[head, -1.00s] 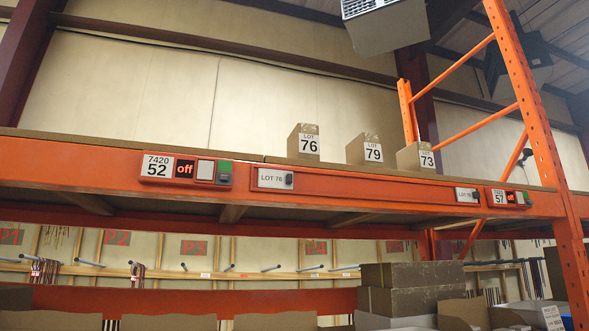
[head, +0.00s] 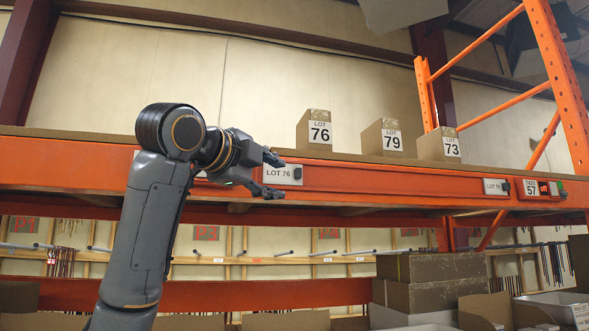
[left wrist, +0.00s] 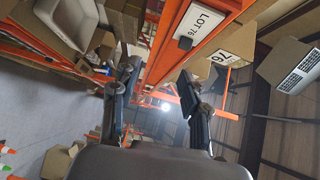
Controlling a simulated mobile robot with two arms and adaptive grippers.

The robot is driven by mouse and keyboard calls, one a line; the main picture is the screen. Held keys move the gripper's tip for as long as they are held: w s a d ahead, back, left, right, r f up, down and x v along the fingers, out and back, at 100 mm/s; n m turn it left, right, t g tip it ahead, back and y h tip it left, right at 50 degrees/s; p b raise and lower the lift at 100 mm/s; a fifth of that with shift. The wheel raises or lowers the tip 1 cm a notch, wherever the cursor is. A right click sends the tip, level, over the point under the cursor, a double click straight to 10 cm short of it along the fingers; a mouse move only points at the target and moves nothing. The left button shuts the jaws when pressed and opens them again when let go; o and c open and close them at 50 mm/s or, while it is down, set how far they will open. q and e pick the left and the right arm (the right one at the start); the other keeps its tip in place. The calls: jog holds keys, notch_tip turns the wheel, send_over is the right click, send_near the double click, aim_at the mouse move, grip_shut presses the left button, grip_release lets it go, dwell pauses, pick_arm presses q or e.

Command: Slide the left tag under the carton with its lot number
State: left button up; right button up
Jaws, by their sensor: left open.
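The left tag (head: 284,174), a white plate reading LOT 76 with a dark knob at its right end, sits on the orange beam (head: 390,182). It also shows in the left wrist view (left wrist: 205,20). The carton labelled LOT 76 (head: 311,118) stands on the shelf above and slightly right of the tag. Cartons labelled LOT 79 (head: 374,141) and LOT 73 (head: 431,146) stand farther right. My left gripper (head: 275,176) is open at the tag, its fingers overlapping it in the head view; contact cannot be told. My right gripper is out of view.
A second tag (head: 493,187) sits farther right on the beam, its number too small to read surely, beside a red unit marked 57 (head: 540,189). An orange upright (head: 565,85) stands at the right. Boxes (head: 430,282) are stacked below.

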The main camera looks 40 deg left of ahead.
pick_arm(q)
jog(key=s+a+r, duration=0.1)
jog(key=s+r, duration=0.2)
jog(key=s, duration=0.1)
jog(key=p, duration=0.6)
send_near(296, 172)
jog(key=shift+t, duration=0.3)
jog(key=w, duration=0.7)
jog(key=shift+w+a+f, duration=0.2)
jog(key=shift+w+a, duration=0.1)
jog(key=shift+w, duration=0.1)
jog(key=shift+w+f, duration=0.1)
jog(key=shift+w, duration=0.35)
jog(key=shift+s, duration=0.1)
grip_shut()
